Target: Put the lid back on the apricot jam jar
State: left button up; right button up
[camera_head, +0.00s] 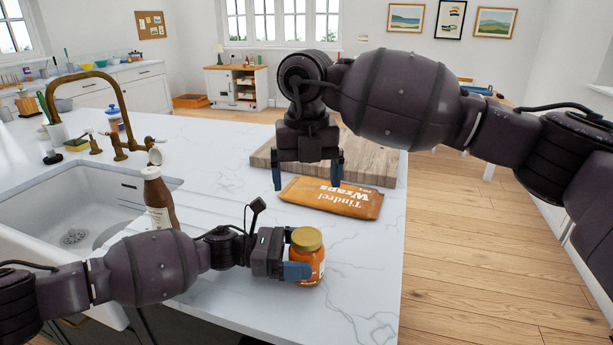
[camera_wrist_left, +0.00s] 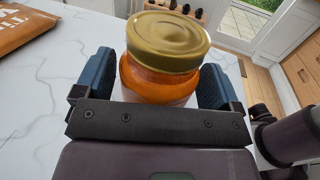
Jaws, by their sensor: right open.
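The apricot jam jar (camera_head: 311,266) stands upright on the white marble counter, with orange contents. A gold lid (camera_head: 306,239) sits on its mouth; in the left wrist view the lid (camera_wrist_left: 167,40) looks slightly tilted, and I cannot tell whether it is screwed tight. My left gripper (camera_head: 298,271) has its blue fingers on both sides of the jar (camera_wrist_left: 158,82), shut on it below the lid. My right gripper (camera_head: 307,175) is open and empty, pointing down over the wraps packet, beyond the jar.
A Tindrel Wraps packet (camera_head: 332,198) lies behind the jar, in front of a wooden board (camera_head: 371,160). A brown sauce bottle (camera_head: 159,200) stands beside the sink (camera_head: 75,215), left of the jar. The counter right of the jar is clear up to its edge.

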pick_arm(q)
jog(key=shift+o, duration=0.8)
jog(key=shift+a, duration=0.1)
jog(key=a, duration=0.6)
jog(key=a+b, duration=0.1)
jog(key=a, duration=0.2)
jog(key=shift+w+a+f, duration=0.1)
jog(key=shift+w+a, duration=0.2)
jog(key=shift+a, duration=0.5)
pick_arm(e)
jog(key=shift+w+f, duration=0.2)
jog(key=shift+f, duration=0.85)
